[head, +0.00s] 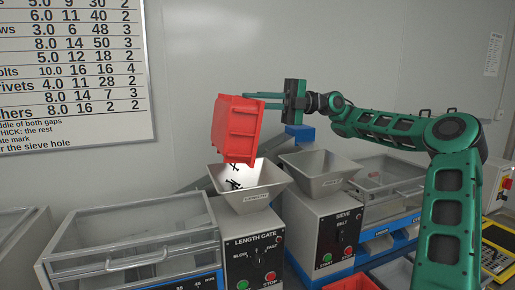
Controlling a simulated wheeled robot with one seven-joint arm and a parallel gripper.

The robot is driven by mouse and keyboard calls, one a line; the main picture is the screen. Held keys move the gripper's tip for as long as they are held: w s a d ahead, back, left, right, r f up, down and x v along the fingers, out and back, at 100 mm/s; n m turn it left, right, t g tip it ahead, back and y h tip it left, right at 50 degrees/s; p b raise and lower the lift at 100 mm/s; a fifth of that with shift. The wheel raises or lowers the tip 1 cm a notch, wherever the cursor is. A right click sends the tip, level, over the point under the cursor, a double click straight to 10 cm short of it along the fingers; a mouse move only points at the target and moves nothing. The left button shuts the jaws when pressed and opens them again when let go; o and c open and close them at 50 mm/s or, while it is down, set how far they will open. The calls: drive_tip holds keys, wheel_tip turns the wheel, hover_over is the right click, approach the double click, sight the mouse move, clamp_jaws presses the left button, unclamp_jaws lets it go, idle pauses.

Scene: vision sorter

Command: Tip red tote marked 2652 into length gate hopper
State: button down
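The red tote (236,130) is held tilted in the air over the length gate hopper (252,196), its mouth turned down toward it. Several small dark pieces (235,176) are falling from the tote into the hopper. My gripper (265,101) is at the tote's upper right edge, with its green fingers at the rim, and it holds the tote up. The number on the tote does not show.
A second grey hopper (318,177) sits to the right on the sieve machine (328,228). Clear-lidded bins (135,240) stand at the left. Another red tote (352,284) is at the bottom edge. A printed chart (75,70) hangs on the wall.

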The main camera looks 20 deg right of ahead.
drive_tip(key=shift+d+y, duration=0.3)
drive_tip(key=shift+d, duration=0.05)
